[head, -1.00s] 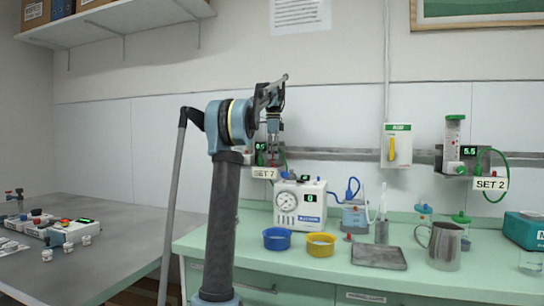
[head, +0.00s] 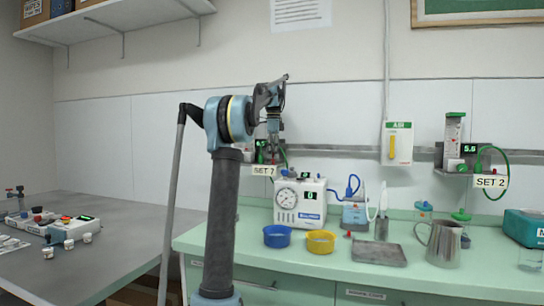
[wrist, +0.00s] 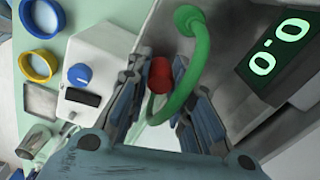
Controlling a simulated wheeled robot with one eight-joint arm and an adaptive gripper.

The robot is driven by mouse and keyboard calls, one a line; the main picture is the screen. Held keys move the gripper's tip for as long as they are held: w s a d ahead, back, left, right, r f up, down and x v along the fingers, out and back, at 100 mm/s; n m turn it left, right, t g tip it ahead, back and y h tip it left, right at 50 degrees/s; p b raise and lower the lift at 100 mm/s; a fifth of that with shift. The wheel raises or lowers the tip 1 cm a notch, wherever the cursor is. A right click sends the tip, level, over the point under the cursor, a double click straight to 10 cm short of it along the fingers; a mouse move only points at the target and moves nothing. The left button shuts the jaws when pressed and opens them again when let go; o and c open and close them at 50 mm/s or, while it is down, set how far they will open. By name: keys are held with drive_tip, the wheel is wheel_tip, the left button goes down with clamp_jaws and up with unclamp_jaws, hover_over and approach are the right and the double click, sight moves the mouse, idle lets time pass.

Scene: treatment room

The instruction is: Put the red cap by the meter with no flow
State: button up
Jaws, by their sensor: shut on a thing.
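My gripper (head: 273,140) is in front of the left wall meter, above its SET 7 label (head: 263,171), and hides part of that meter. In the wrist view its fingers are shut on a red cap (wrist: 160,73), beside a green hose (wrist: 192,70). The display (wrist: 277,45) next to it shows green digits that read 0.0. I cannot tell whether the cap touches the meter's shelf. The right meter (head: 453,135) stands above the SET 2 label (head: 490,181), with a lit display (head: 469,149) reading about 5.6 and a green hose.
Below is a green counter (head: 330,280) with a gauge box (head: 299,203), a blue ring (head: 277,236), a yellow ring (head: 321,241), a tray (head: 377,253) and a metal jug (head: 443,243). A white AIR box (head: 397,144) is on the wall. A grey table (head: 90,260) stands left.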

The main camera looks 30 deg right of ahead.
drive_tip(key=shift+f, duration=0.9)
idle(0.8)
drive_tip(key=o, duration=0.9)
drive_tip(key=shift+o, duration=0.2)
drive_tip(key=shift+r, duration=3.5)
